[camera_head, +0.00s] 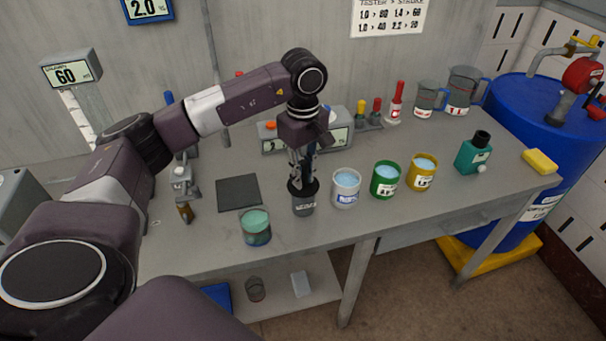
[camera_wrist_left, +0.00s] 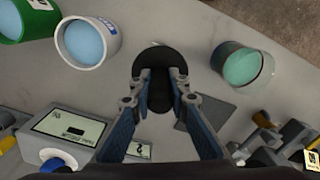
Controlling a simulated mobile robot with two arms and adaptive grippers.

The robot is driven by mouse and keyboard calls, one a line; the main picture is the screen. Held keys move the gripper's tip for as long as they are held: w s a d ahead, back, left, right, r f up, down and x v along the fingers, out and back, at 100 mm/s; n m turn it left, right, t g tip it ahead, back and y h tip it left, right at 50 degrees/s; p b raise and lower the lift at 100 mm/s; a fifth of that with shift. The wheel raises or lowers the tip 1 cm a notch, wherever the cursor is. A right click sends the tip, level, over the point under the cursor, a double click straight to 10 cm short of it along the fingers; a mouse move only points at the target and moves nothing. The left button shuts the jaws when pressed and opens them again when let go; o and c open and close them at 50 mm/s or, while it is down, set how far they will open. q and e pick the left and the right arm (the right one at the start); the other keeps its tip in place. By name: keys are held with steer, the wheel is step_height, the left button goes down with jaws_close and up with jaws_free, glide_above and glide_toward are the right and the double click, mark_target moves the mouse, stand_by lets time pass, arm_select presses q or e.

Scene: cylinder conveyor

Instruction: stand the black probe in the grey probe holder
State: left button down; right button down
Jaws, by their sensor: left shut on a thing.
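My left gripper (camera_head: 302,176) points down over the bench and is shut on the black probe. In the left wrist view the fingers (camera_wrist_left: 160,80) close on either side of the dark probe (camera_wrist_left: 160,98). The grey probe holder (camera_head: 303,205), a small labelled cup, stands directly below the gripper. A wide black round part (camera_wrist_left: 158,56) lies at the fingertips over the holder's mouth. I cannot tell whether it belongs to the probe or the holder, or how deep the probe sits. My right gripper is not in view.
A white cup (camera_head: 346,189), a green cup (camera_head: 385,180) and a yellow cup (camera_head: 421,173) stand close to the holder's right. A glass with green liquid (camera_head: 256,228) stands at its front left. A dark flat pad (camera_head: 238,193) lies left. A display box (camera_head: 338,139) stands behind.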

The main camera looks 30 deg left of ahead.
arm_select(q)
steer(key=c, duration=1.8)
jaws_free()
steer(key=shift+o, duration=0.2)
step_height(320, 180, up, 12)
steer(key=shift+r, duration=0.1)
